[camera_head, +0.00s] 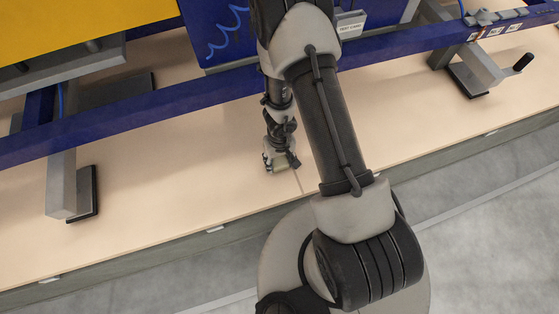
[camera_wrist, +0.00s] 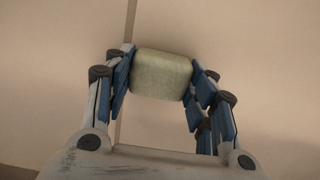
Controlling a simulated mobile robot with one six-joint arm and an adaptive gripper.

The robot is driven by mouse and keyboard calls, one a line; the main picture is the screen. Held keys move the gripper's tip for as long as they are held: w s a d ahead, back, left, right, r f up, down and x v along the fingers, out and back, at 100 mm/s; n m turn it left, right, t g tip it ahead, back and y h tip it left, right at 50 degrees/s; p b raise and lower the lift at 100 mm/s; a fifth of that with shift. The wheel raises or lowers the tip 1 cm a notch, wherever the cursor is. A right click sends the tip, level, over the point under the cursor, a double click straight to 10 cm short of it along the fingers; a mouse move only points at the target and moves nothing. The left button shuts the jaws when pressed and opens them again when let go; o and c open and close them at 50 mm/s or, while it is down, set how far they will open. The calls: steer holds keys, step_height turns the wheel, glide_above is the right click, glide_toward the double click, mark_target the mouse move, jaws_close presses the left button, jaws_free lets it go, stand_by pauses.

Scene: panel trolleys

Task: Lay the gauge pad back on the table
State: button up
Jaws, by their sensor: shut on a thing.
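The gauge pad (camera_wrist: 161,74) is a pale grey-green block with rounded corners. My gripper (camera_wrist: 162,80) is shut on it, with a blue-lined finger against each side in the wrist view. In the head view my gripper (camera_head: 281,162) points down over the beige table (camera_head: 220,190), close to its front edge, and the pad (camera_head: 284,163) shows small and partly hidden by the fingers. I cannot tell whether the pad touches the table or hangs a little above it.
A blue frame bar (camera_head: 140,120) crosses behind my gripper, with a blue panel and a yellow panel (camera_head: 70,25) above. Grey feet with black pads stand at left (camera_head: 62,185) and right (camera_head: 475,70). A seam (camera_wrist: 125,60) runs in the tabletop beside the pad. Table around the gripper is clear.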

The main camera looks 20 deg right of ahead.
steer(key=o, duration=0.9)
steer(key=shift+o, duration=0.2)
steer(key=w+a+r+t+y+p, duration=0.1)
steer(key=w+a+r+p, duration=0.15)
steer(key=r+p, duration=0.65)
steer(key=w+a+r+t+y+p, duration=0.1)
steer(key=w+r+p, duration=0.2)
steer(key=r, duration=1.1)
step_height(320, 180, up, 28)
steer(key=n+t, duration=0.1)
steer(key=t, duration=0.1)
glide_above(279, 162)
steer(key=s+a, duration=0.4)
steer(key=a, duration=0.1)
steer(key=s+d+r+h, duration=0.1)
steer(key=s+d+r, duration=0.1)
steer(key=s, duration=0.3)
steer(key=s+d+r+m+h, duration=0.1)
steer(key=s+d+r, duration=0.2)
steer(key=s, duration=0.3)
steer(key=shift+d+t, duration=0.15)
steer(key=shift+t, duration=0.15)
